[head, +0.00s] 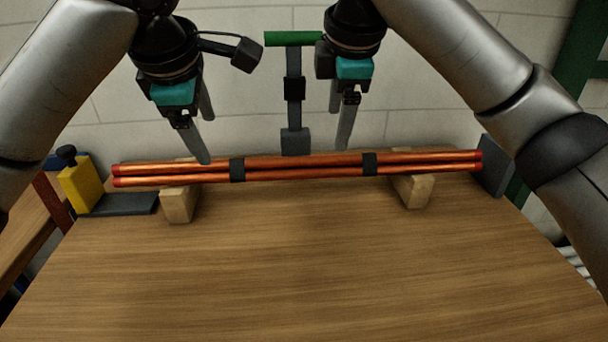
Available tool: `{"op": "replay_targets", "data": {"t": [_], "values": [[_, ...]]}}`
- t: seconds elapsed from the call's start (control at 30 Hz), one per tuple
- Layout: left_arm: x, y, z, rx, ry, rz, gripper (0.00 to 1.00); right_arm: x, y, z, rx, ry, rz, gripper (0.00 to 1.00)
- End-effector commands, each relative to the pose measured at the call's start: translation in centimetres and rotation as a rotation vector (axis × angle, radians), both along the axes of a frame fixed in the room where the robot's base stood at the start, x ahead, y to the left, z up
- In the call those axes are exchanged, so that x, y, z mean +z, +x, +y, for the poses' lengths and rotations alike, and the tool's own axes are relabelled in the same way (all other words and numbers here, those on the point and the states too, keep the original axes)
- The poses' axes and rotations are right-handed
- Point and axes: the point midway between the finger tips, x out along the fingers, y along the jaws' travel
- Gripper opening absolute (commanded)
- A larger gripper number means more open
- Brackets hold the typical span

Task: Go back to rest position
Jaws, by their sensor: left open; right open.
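My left gripper (207,132) is open and empty. It points down above the left part of a bundle of copper pipes (305,169), with its fingertips close to the pipes in the picture; I cannot tell whether they touch. My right gripper (341,122) is open and empty, its fingertips above and behind the bundle. The bundle lies across two wooden blocks, the left one (178,205) and the right one (414,191). Two black bands hold the pipes together, and their ends are red.
A wooden table (300,270) is clear in front. At its left stand a yellow block with a black knob (76,186) and a dark plate (124,205). A grey block (493,165) stands at the right end. A post with a green bar (290,39) rises behind.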

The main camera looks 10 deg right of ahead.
Motion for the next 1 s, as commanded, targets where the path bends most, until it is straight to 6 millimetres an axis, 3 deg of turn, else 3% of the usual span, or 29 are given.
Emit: {"op": "replay_targets", "data": {"t": [0.4,0.53,1.0], "values": [[0.0,0.0,0.0,0.0,0.0,0.0,0.8,0.6,-0.3,0.0,0.0,0.0,0.0,0.8],[1.0,0.0,0.0,0.0,0.0,0.0,0.8,1.6,-0.3,0.0,0.0,0.0,0.0,0.8],[11.8,0.0,0.0,0.0,0.0,0.0,0.8,12.4,-0.2,0.0,0.0,0.0,0.0,0.8]]}}
